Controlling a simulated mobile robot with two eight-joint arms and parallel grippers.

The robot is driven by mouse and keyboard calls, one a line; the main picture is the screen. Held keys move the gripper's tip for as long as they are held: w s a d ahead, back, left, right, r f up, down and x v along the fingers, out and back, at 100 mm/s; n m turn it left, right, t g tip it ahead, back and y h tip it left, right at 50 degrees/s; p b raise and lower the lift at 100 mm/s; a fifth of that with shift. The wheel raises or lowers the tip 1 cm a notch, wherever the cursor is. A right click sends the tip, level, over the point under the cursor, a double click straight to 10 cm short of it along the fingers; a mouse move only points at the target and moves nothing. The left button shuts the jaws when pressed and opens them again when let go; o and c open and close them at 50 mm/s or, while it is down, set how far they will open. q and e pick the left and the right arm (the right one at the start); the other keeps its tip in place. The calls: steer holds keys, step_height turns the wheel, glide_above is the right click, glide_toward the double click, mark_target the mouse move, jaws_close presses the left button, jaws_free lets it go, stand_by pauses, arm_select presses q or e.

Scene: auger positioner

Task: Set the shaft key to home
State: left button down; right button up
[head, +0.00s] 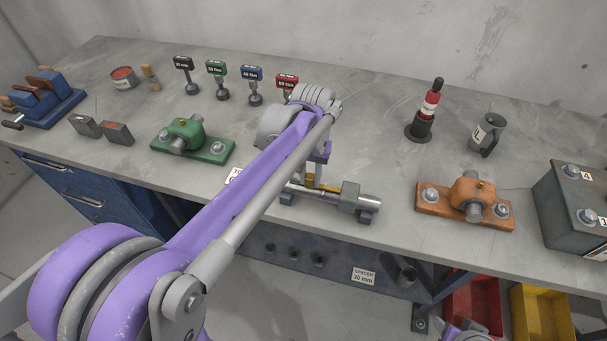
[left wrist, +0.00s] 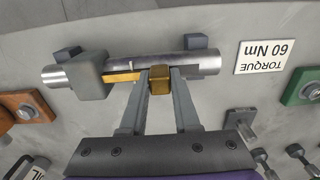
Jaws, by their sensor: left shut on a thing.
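A steel shaft (head: 330,195) lies across two dark supports at the bench's front edge, with a grey block-shaped collar (head: 350,197) around its right part. It also shows in the left wrist view (left wrist: 205,64), with the collar (left wrist: 88,76) at the left. My left gripper (left wrist: 160,82) is shut on a brass block, which I take as the shaft key (left wrist: 159,85), beside the shaft. A brass strip (left wrist: 122,76) runs from there to the collar; I cannot tell whether both are one piece. A purple and grey part of my right arm shows at the head view's bottom edge, its jaws unclear.
A green bearing block (head: 192,143) stands left on the bench and an orange one (head: 465,198) right of the shaft. Several torque-type tools stand behind. An oil can (head: 487,133), red-banded bottle (head: 430,106) and battery (head: 574,205) stand right. Bins hang below.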

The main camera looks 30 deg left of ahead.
mark_target(322, 190)
arm_select(q)
steer(key=d, duration=0.3)
steer(key=shift+w, duration=0.35)
steer(key=c, duration=1)
jaws_free()
steer(key=shift+c, duration=0.2)
steer(key=o, duration=0.4)
steer(key=shift+d, duration=0.15)
